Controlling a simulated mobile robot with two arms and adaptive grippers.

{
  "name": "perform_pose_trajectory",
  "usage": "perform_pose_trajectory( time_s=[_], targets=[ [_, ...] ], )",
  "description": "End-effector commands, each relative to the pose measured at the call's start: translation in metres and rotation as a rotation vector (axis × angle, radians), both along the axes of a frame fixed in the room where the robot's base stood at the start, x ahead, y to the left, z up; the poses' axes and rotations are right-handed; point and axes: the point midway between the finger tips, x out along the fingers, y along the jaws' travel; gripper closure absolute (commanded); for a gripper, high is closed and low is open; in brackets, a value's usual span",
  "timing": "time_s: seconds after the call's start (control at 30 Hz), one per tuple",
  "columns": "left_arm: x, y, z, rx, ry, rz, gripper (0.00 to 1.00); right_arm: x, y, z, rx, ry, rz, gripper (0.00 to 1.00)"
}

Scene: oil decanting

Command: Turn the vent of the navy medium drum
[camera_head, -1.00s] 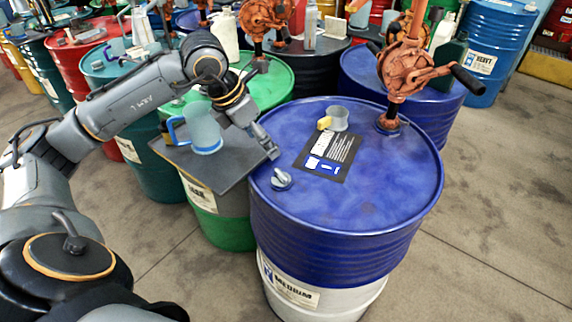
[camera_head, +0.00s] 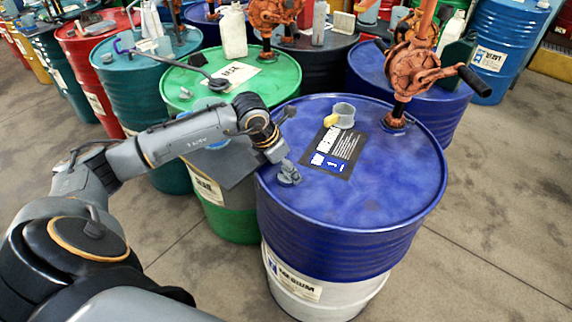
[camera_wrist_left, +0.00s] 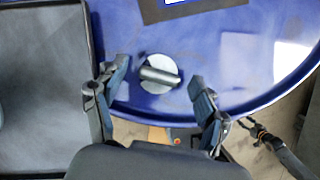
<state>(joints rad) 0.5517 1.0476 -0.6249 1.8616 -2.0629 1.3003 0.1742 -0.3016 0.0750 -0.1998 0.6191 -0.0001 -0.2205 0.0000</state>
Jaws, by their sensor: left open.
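The navy medium drum (camera_head: 350,215) stands in the middle of the head view, navy above and white below, with a MEDIUM label. Its vent, a round silver cap with a raised bar grip, sits near the lid's rim; it shows clearly in the left wrist view (camera_wrist_left: 158,74). My left gripper (camera_head: 287,169) is at the lid's near-left edge, over the vent, and largely covers it in the head view. In the left wrist view my open fingers (camera_wrist_left: 160,76) are on either side of the vent, with gaps on both sides.
A grey cup with a yellow handle (camera_head: 343,114) and a dark label card (camera_head: 335,153) are on the lid. An orange hand pump (camera_head: 413,70) rises at the back. A dark tray (camera_head: 232,168) adjoins at left, mostly behind my arm. Green and teal drums stand beyond.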

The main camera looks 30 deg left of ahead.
Motion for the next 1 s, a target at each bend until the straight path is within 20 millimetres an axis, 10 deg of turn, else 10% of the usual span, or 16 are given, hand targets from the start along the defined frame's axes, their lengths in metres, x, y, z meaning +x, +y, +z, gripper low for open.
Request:
perform_pose_trajectory(
  time_s=[0.23,0.5,1.0],
  targets=[
    [0.0,0.0,-0.001,0.0,0.0,0.0,0.28,0.002,-0.002,0.0,-0.002,-0.004,0.001,0.49],
    [0.0,0.0,0.0,0.0,0.0,0.0,0.83,0.003,-0.005,0.0,-0.006,-0.004,0.001,0.49],
    [0.001,0.001,-0.003,0.0,-0.002,-0.124,0.83,0.003,-0.005,-0.017,-0.006,-0.004,0.002,0.49]
  ],
)
